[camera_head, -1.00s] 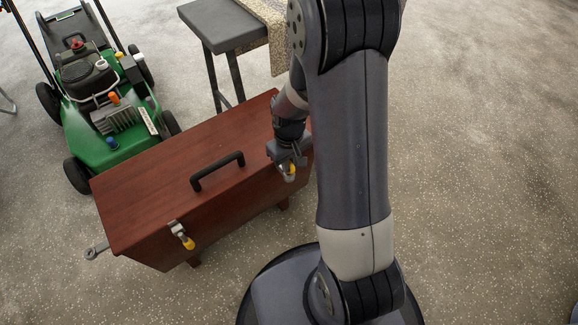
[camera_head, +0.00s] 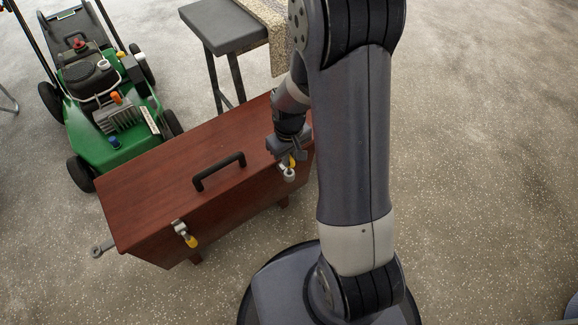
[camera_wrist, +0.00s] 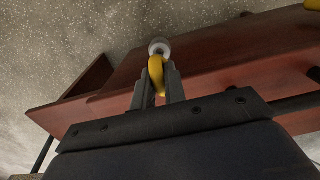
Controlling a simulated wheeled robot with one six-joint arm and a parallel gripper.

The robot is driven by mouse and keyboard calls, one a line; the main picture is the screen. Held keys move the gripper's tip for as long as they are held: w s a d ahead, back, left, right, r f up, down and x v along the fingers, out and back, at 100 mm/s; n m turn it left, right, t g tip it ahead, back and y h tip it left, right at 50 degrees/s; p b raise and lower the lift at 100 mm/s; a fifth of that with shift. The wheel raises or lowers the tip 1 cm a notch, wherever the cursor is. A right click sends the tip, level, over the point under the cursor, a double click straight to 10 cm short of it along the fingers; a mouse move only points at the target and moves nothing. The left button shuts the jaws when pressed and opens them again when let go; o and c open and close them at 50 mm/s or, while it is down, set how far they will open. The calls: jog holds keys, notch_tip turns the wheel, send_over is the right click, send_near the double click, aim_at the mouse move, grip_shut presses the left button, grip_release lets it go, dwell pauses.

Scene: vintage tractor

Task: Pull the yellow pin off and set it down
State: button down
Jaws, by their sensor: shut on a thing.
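The reddish-brown wooden box (camera_head: 150,200) stands on the floor with a black handle on its lid. My gripper (camera_head: 289,160) is at the right end of its front, shut on a yellow pin (camera_head: 292,163). In the wrist view the yellow pin (camera_wrist: 156,70) sits between the two fingers. A pale round metal piece (camera_wrist: 159,46) is at the pin's far end, and it also shows just below my gripper in the head view. I cannot tell whether the pin is still seated in it. Another yellow pin (camera_head: 191,241) hangs at the left latch (camera_head: 180,227).
A green lawn mower (camera_head: 110,120) stands behind the box at left. A dark stool (camera_head: 223,35) with a patterned cloth (camera_head: 272,30) stands behind it. A wrench-like metal piece (camera_head: 101,248) sticks out at the box's left end. The speckled floor at right is clear.

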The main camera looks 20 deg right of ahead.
jog(key=shift+r, duration=0.4)
jog(key=shift+r+p, duration=1.75)
jog(key=shift+r, duration=0.15)
